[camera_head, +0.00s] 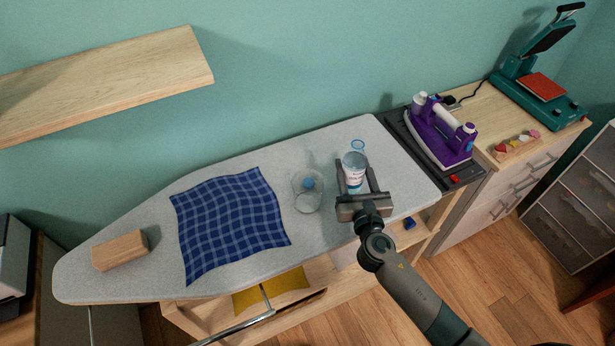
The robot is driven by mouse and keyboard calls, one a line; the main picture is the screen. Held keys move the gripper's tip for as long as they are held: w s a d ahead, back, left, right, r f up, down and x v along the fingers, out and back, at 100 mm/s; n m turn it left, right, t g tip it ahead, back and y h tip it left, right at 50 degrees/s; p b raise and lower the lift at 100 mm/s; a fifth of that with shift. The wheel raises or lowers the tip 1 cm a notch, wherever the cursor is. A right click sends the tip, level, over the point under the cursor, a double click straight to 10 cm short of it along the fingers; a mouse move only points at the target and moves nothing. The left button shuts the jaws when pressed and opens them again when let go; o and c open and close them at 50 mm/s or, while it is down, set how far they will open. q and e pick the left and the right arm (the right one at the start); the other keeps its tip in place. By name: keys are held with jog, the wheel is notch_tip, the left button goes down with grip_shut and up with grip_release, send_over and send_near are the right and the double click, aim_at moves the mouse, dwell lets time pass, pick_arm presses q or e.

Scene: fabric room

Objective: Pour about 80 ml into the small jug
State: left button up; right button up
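A clear container with a white and blue label (354,178) stands near the right end of the grey ironing board (225,280). My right gripper (355,168) reaches in from the front, with one finger on each side of this container. I cannot tell whether the fingers press on it. A small clear blue-tinted piece (357,146) shows just behind it. A clear, rounded jug-like vessel (307,201) stands to the left, with something blue at its middle. Any liquid level is too small to read. My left gripper is not in view.
A blue checked cloth (230,220) lies left of the clear vessel, and a wooden block (120,250) lies farther left. A purple iron (440,135) rests on the dark stand at the right. A wooden shelf (110,85) juts from the wall.

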jog(key=shift+a+f, duration=0.15)
jog(key=shift+a, duration=0.4)
jog(key=shift+a+f, duration=0.15)
jog(key=shift+a, duration=0.35)
jog(key=shift+n, duration=0.5)
